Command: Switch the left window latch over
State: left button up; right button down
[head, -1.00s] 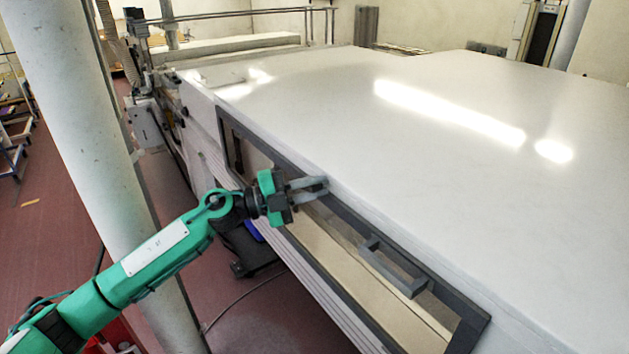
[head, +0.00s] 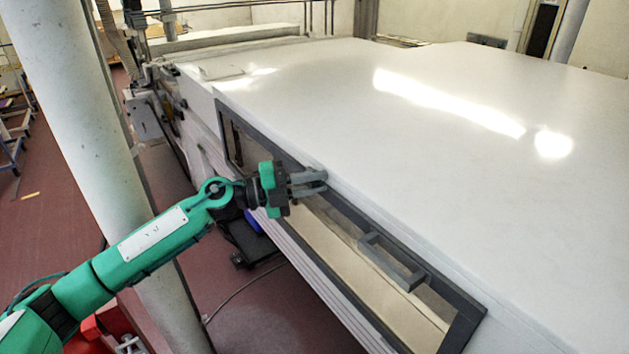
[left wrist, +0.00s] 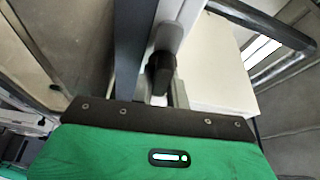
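My left gripper (head: 312,183) is at the upper edge of the dark-framed window (head: 352,220) in the head view, left of the window's middle. Its two grey fingers show a gap between them. In the left wrist view a dark knob-like part (left wrist: 160,72), which looks like the latch, lies ahead between the fingers (left wrist: 163,93). I cannot tell whether the fingers touch it. The latch is hidden by the gripper in the head view. My right gripper is in neither view.
A grey bracket-shaped handle (head: 391,262) sticks out from the window's upper frame, right of my gripper. The large white tunnel top (head: 400,140) spreads behind. A pale round column (head: 75,130) stands left, close to my left arm. Red floor lies below.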

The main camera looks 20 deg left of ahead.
pick_arm(q)
jog(key=o, duration=0.4)
jog(key=shift+w+r, duration=0.1)
jog(key=shift+f, duration=0.3)
